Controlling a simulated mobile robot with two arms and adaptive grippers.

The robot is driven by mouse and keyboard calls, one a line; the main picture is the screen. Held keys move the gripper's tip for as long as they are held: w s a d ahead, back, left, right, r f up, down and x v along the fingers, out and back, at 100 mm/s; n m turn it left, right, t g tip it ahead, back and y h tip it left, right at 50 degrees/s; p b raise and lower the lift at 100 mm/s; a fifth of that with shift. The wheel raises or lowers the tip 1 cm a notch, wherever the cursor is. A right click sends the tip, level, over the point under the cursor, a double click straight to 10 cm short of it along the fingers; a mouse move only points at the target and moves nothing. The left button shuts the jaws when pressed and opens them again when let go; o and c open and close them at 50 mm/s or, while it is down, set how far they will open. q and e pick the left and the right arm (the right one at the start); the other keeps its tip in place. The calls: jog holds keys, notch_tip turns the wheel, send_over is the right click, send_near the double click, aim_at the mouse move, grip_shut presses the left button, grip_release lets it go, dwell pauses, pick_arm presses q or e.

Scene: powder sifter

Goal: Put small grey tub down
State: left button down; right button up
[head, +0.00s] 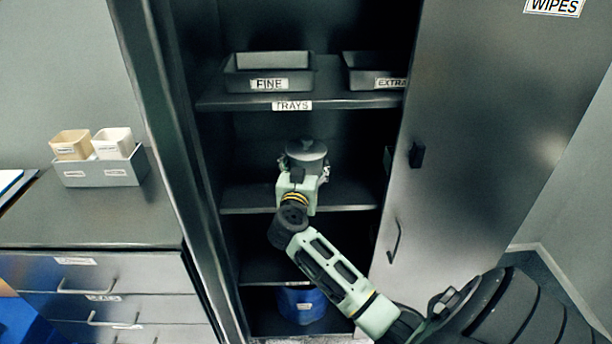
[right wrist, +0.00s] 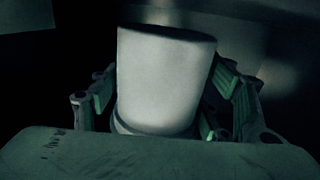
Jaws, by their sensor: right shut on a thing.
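The small grey tub (head: 306,149) is inside the open cabinet, over the middle shelf (head: 348,193). Its round top shows in the head view, and the gripper hides its lower part. My right gripper (head: 303,172) reaches in from the front and is shut on the tub. In the right wrist view the tub (right wrist: 165,80) stands roughly upright between the two fingers of the gripper (right wrist: 165,100). I cannot tell whether its base touches the shelf. My left gripper is not in view.
A shelf above holds a tray labelled FINE (head: 268,72) and a tray labelled EXTRA (head: 374,72). A blue container (head: 302,305) stands at the bottom. The cabinet door (head: 480,130) stands open at right. The middle shelf looks clear on both sides of the tub.

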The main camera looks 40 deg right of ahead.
notch_tip(320, 180, down, 3)
jog(key=shift+r, duration=0.15)
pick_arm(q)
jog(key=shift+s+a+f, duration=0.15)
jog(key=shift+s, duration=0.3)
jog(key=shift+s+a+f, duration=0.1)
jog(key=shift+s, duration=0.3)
pick_arm(e)
jog(key=o, duration=1.4)
jog(key=shift+f, duration=0.25)
jog(key=shift+c, duration=0.2)
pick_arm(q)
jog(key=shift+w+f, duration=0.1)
pick_arm(e)
jog(key=shift+r, duration=0.1)
jog(key=shift+s+a, duration=0.15)
jog(key=shift+a, duration=0.1)
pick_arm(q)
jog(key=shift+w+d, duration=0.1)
pick_arm(e)
jog(key=v, duration=1.1)
jog(key=shift+s+a+r, duration=0.15)
jog(key=shift+s, duration=0.05)
